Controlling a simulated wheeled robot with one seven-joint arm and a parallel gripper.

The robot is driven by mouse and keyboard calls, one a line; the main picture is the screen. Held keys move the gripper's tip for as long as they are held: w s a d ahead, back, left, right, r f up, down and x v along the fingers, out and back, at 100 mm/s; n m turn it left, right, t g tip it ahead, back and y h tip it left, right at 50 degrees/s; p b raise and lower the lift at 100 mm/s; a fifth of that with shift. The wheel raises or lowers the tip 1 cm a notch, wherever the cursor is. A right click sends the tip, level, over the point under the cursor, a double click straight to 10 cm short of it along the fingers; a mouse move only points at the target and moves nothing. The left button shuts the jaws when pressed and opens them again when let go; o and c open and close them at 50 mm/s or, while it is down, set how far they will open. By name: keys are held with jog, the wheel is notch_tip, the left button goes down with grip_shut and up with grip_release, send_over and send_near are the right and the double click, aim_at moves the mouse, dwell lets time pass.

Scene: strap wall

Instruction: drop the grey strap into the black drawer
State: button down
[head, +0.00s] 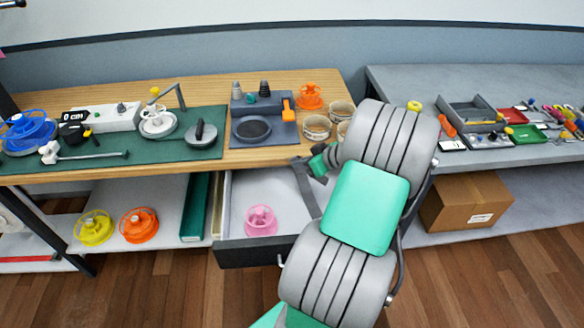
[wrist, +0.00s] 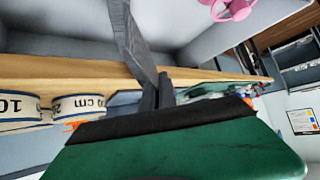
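My gripper (head: 318,163) is at the front edge of the wooden bench, above the right part of the open drawer. It is shut on the grey strap (head: 306,190), which hangs down as a dark band. The strap (wrist: 138,45) also shows in the wrist view, coming out of the black fingers (wrist: 160,122). The black drawer (head: 262,252) is pulled out, with a dark front and a pale inside. The strap's lower end appears over its right side; I cannot tell whether it touches the drawer floor. My arm hides the drawer's right edge.
A pink spool (head: 260,219) stands inside the drawer. Above, the wooden bench (head: 215,162) holds tape rolls (head: 317,127) and a dark grey tray (head: 262,135). Yellow (head: 95,227) and orange (head: 140,225) spools stand on the shelf at left. A cardboard box (head: 466,203) is at right.

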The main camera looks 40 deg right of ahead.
notch_tip(320, 180, down, 6)
jog(key=b, duration=0.3)
jog(key=shift+w+a+f, duration=0.15)
jog(key=shift+w, duration=0.05)
jog(key=c, duration=2.1)
grip_release()
jog(key=o, duration=0.5)
jog(key=shift+o, duration=0.4)
jog(key=o, duration=0.5)
jog(key=shift+o, duration=0.4)
jog(key=o, duration=0.7)
jog(key=shift+c, duration=0.2)
